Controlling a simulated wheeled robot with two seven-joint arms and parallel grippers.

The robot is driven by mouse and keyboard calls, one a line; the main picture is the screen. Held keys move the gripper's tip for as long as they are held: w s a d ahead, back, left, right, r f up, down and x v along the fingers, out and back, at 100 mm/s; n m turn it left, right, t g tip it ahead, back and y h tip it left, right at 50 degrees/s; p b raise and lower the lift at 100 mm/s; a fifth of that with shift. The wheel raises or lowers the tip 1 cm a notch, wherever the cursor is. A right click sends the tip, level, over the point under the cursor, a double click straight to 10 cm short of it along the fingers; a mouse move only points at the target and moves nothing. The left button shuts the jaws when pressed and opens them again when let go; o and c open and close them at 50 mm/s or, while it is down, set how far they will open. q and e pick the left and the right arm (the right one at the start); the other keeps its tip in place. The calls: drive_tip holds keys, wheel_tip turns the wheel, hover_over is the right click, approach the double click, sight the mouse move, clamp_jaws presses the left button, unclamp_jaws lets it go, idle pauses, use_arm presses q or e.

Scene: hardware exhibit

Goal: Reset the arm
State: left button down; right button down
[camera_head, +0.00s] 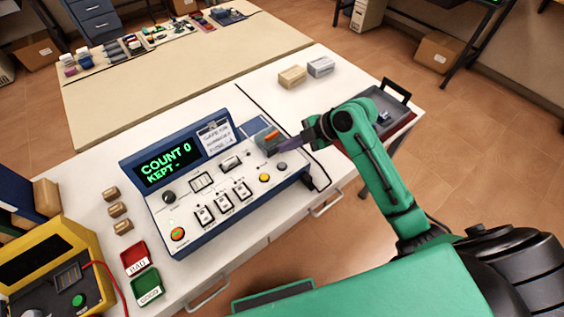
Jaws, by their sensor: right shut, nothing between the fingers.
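My right arm (375,165) is green and reaches in from the lower right over the white table. My right gripper (283,147) is shut and empty, at the right end of the console, over or near its orange-marked slot area; whether it touches the console cannot be told. The blue and white console (215,190) has a screen (167,163) reading "COUNT 0" and "KEPT -", with switches, a knob and coloured buttons. My left gripper is not in view.
A red BAD tray (136,258) and a green GOOD tray (148,287) lie left of the console, near several small tan blocks (118,209). A yellow meter (55,270) stands at the lower left. Two boxes (292,77) and a dark tray (396,106) are at the right.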

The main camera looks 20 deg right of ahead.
idle(0.6)
drive_tip(key=shift+s+f, duration=0.2)
drive_tip(key=shift+f, duration=0.1)
drive_tip(key=s+f+m+h, duration=0.1)
drive_tip(key=s+m, duration=0.1)
drive_tip(key=s+d+f+m+h, duration=0.1)
drive_tip(key=s+f+m, duration=0.1)
drive_tip(key=m, duration=0.1)
drive_tip(key=s+d+f+m+h, duration=0.1)
drive_tip(key=s+f+m, duration=0.1)
drive_tip(key=shift+s+d+f+m, duration=0.1)
drive_tip(key=shift+s+d+m, duration=0.05)
drive_tip(key=shift+m, duration=0.25)
drive_tip(key=s+d+f+m+h, duration=0.1)
drive_tip(key=s+d+m+h, duration=0.5)
drive_tip(key=s+m, duration=0.45)
wheel_tip(320, 180, down, 22)
drive_tip(key=s+d+m+g+y, duration=0.1)
drive_tip(key=s+g, duration=0.1)
drive_tip(key=s+d+f+g, duration=0.1)
drive_tip(key=s+d+f, duration=0.2)
drive_tip(key=s+f, duration=1.2)
drive_tip(key=shift+s+f, duration=0.25)
drive_tip(key=shift+s, duration=0.75)
